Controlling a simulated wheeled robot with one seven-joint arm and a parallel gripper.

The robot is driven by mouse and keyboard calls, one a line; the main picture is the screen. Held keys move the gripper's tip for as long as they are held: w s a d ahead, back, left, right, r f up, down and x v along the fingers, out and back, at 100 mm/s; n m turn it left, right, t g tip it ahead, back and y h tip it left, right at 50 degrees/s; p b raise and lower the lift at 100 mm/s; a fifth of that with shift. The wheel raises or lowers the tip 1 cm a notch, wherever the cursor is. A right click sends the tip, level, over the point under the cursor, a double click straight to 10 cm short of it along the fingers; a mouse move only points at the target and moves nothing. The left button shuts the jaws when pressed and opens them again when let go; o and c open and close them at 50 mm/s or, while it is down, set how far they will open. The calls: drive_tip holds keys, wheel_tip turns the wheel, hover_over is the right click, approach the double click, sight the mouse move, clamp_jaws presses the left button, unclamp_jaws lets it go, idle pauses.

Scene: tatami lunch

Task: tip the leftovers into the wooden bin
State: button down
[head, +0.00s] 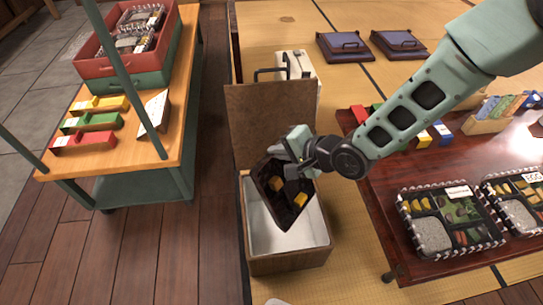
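The wooden bin (288,263) stands open on the floor in the middle of the head view, its pale inside showing and its brown lid (262,108) raised upright behind it. My gripper (290,160) is above the bin, shut on the upper edge of a dark tray (278,207). The tray is steeply tilted over the bin's opening. Yellow-orange leftovers (299,199) show on its dark face. The fingertips are partly hidden by the tray and wrist. The bin's inside looks empty where it shows, but the tray hides part of it.
A low dark-red table (425,268) at the right holds filled lunch boxes (451,217). A wooden-topped cart (178,100) at the left carries coloured blocks and a red crate (128,62). A white case (299,66) stands behind the lid. Wooden floor between cart and bin is clear.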

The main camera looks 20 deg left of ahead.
drive_tip(key=s+d+f+t+y+b, duration=0.1)
drive_tip(key=s+d+t+y+b, duration=0.1)
drive_tip(key=d+y+b, duration=0.7)
drive_tip(key=shift+f+b, duration=0.2)
drive_tip(key=shift+b, duration=3.55)
drive_tip(key=shift+r+y, duration=0.1)
drive_tip(key=shift+y, duration=0.2)
drive_tip(key=shift+s, duration=0.15)
